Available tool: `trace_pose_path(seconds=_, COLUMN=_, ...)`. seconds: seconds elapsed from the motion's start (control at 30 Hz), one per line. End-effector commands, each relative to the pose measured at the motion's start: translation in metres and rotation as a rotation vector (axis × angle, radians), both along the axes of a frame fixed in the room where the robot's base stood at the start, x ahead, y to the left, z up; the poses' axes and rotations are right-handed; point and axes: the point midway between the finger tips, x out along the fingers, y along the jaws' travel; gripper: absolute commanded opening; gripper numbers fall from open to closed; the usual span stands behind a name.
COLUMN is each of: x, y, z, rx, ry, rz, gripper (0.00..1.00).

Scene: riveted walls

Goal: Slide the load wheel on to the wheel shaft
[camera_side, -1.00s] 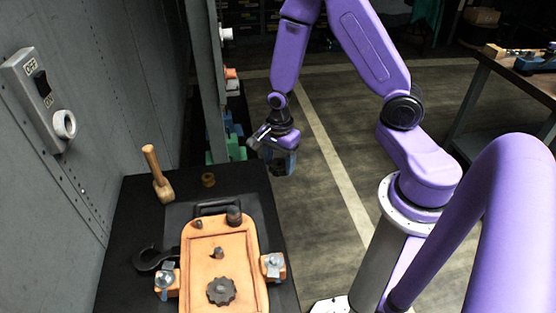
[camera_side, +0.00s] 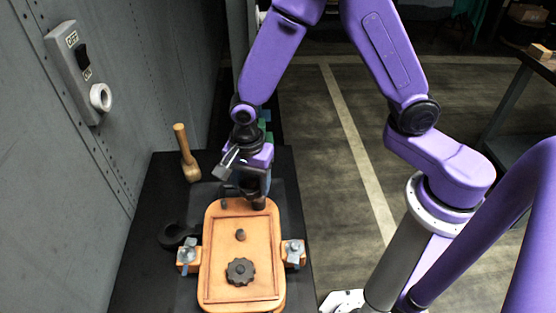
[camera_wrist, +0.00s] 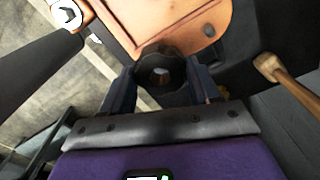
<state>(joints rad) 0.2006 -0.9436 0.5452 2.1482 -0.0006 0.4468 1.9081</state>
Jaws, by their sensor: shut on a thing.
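My gripper (camera_wrist: 160,80) is shut on a dark round piece with a paler middle, which I take to be the load wheel (camera_wrist: 142,72). In the side view my gripper (camera_side: 254,188) is low over the back right corner of the orange housing (camera_side: 213,262), and its fingers largely hide the piece. A thick dark post (camera_side: 259,203) shows just below the fingers; whether the piece touches it I cannot tell. A short dark peg (camera_side: 240,235) stands mid-housing, behind a toothed dark wheel (camera_side: 240,271). Which one is the wheel shaft is not clear.
A small peg (camera_side: 224,203) stands at the housing's back left corner. Clamps (camera_side: 188,257) (camera_side: 293,252) flank the housing. A dark hook (camera_side: 174,236) and a mallet (camera_side: 187,153) are at left on the black table. A wall switch (camera_side: 82,57) is further left.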

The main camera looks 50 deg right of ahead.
Motion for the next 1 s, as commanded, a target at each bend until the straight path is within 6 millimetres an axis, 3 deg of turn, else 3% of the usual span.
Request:
trace_pose_path(seconds=0.03, x=-0.005, y=0.019, z=0.004, rx=0.002, ry=-0.002, rz=0.036, gripper=0.0)
trace_pose_path(seconds=0.1, x=-0.012, y=0.038, z=0.009, rx=0.002, ry=-0.001, rz=0.07, gripper=0.0)
trace_pose_path(seconds=0.3, x=-0.024, y=0.068, z=0.016, rx=0.0, ry=-0.001, rz=0.127, gripper=0.0)
trace_pose_path(seconds=0.83, x=-0.027, y=0.073, z=0.017, rx=0.0, ry=0.0, rz=0.136, gripper=0.0)
trace_pose_path(seconds=1.0, x=-0.027, y=0.073, z=0.006, rx=-0.002, ry=0.002, rz=0.137, gripper=0.0)
